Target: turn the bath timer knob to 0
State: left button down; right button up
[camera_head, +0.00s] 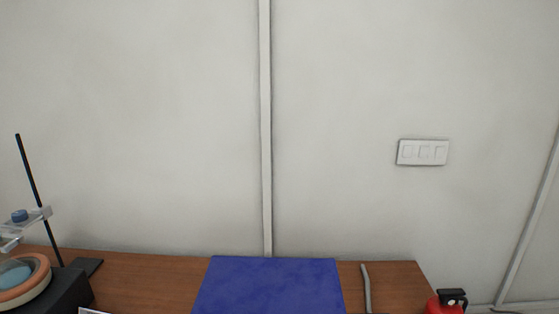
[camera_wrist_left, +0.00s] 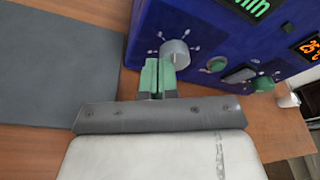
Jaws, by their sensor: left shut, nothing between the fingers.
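A dark blue device (camera_wrist_left: 205,25) stands on the brown bench in the left wrist view. A round grey knob (camera_wrist_left: 177,49) with small marks around it sits on its front panel; I cannot read the marks or its setting. My left gripper (camera_wrist_left: 157,62) has green fingers, shut with nothing between them. Its fingertips are right beside the knob's lower left side; I cannot tell whether they touch it. A green display reading "min" (camera_wrist_left: 257,7) is above right of the knob. The device's blue top (camera_head: 268,286) shows in the head view. My right gripper is not in view.
An orange display (camera_wrist_left: 309,46), a round greenish control (camera_wrist_left: 217,63) and a green knob (camera_wrist_left: 264,84) are further right on the panel. A grey slab (camera_wrist_left: 58,68) lies left. In the head view, a stand (camera_head: 38,195) is left and a red object (camera_head: 447,302) right.

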pick_arm(q)
jog(key=shift+s+d+f, duration=0.1)
jog(key=shift+s+f, duration=0.15)
jog(key=shift+s, duration=0.45)
jog(key=w+d+r+p, duration=0.2)
jog(key=w+d, duration=0.1)
jog(key=w, duration=0.2)
dwell(0.5)
jog(key=shift+w, duration=0.2)
dwell(0.4)
